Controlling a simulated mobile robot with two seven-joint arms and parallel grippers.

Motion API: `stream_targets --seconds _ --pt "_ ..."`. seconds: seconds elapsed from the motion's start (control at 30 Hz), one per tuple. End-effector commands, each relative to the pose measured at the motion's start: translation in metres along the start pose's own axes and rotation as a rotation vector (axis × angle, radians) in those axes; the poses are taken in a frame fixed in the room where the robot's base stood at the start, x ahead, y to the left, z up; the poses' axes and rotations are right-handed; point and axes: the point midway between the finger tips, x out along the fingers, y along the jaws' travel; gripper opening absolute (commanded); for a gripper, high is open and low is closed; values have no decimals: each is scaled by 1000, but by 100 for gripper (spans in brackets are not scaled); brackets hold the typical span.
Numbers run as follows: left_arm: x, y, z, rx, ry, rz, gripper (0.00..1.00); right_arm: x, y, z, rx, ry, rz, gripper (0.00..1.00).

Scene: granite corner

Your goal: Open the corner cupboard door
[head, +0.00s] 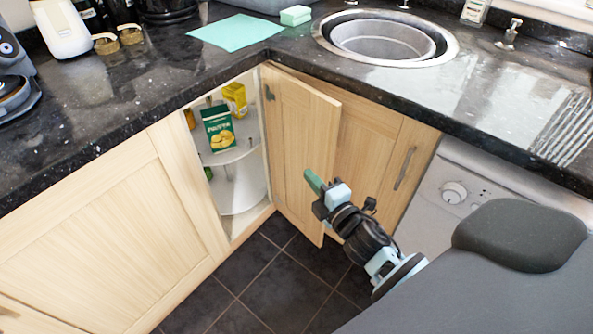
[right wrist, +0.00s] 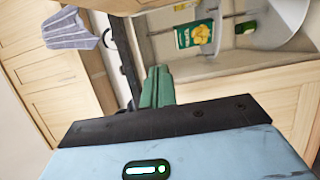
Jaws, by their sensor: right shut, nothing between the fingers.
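The corner cupboard door (head: 292,130) stands open in the head view, swung out to the right in front of the neighbouring wooden cabinet front. The cupboard opening (head: 255,150) shows white curved shelves (head: 232,153) inside. My right gripper (head: 314,182) is shut and empty, with its green fingertips in front of the door's lower right part. I cannot tell whether they touch it. In the right wrist view the shut fingers (right wrist: 157,88) point toward the cupboard interior. My left gripper is not in view.
A green box (head: 218,128) and a yellow box (head: 236,99) stand on the shelves. The dark granite worktop (head: 130,95) overhangs the cupboards, with a round sink (head: 385,40) at the right. A white appliance (head: 465,190) stands right of the cabinets. Dark floor tiles (head: 265,285) are clear below.

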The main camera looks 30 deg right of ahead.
Motion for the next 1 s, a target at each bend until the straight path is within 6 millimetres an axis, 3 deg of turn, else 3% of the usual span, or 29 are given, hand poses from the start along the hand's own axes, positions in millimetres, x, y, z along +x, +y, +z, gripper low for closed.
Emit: stream_targets --seconds 0.23,0.63,0.77,1.0 --pt "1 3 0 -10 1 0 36 -31 0 12 1 0 0 0" --pt "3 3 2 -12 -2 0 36 -38 -4 16 56 3 -3 0" --pt "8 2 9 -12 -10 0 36 -34 -16 19 288 12 -12 0" --pt "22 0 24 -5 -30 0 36 -24 -45 33 1021 21 -29 0"
